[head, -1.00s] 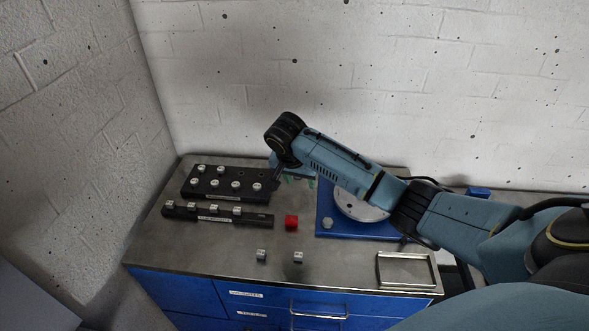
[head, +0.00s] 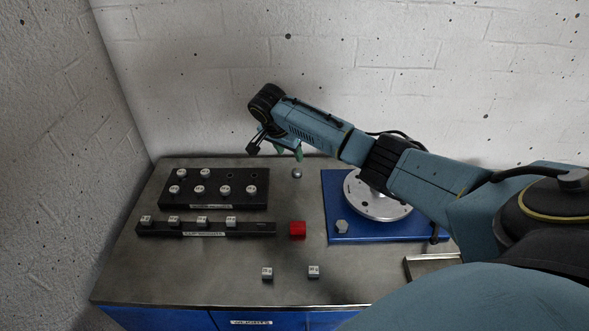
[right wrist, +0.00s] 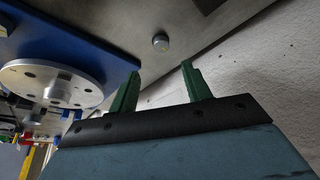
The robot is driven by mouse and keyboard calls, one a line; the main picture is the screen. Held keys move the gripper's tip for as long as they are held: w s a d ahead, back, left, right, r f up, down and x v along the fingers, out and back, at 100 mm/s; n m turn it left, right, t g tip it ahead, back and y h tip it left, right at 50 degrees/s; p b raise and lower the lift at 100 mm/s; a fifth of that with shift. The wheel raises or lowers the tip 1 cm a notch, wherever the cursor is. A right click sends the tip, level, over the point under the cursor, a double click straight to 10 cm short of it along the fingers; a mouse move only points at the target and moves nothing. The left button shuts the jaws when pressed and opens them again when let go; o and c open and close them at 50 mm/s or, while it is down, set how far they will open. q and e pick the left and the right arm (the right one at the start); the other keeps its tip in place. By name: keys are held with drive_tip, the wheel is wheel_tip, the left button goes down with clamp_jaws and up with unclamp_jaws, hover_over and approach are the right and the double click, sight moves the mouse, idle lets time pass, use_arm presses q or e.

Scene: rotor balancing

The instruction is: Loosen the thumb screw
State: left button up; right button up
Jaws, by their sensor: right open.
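A silver faceted knob (head: 342,227) stands at the front left corner of the blue base plate (head: 334,190). A small round silver piece (head: 297,173) rests alone on the bare bench behind the red cube; it also shows in the right wrist view (right wrist: 160,41). I cannot tell for certain which of the two is the thumb screw. My right gripper (head: 288,155) is open and empty, above the back of the bench near the round piece. Its green fingers also show in the right wrist view (right wrist: 160,72), apart from that piece. My left gripper is out of view.
A silver rotor disc (head: 378,205) sits on the blue plate, partly behind my right arm. A black rack (head: 214,204) and a black bar (head: 252,227) hold several weights. A red cube (head: 297,230) and two loose weights (head: 267,273) (head: 314,271) lie in front. A tray (head: 433,264) is partly hidden.

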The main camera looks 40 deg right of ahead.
sight(296, 171)
drive_tip(key=b+x, duration=0.1)
drive_tip(key=x, duration=0.8)
drive_tip(key=shift+w+a+f+b, duration=0.1)
drive_tip(key=shift+w+b, duration=0.05)
drive_tip(key=shift+b, duration=0.2)
drive_tip(key=shift+f, duration=0.4)
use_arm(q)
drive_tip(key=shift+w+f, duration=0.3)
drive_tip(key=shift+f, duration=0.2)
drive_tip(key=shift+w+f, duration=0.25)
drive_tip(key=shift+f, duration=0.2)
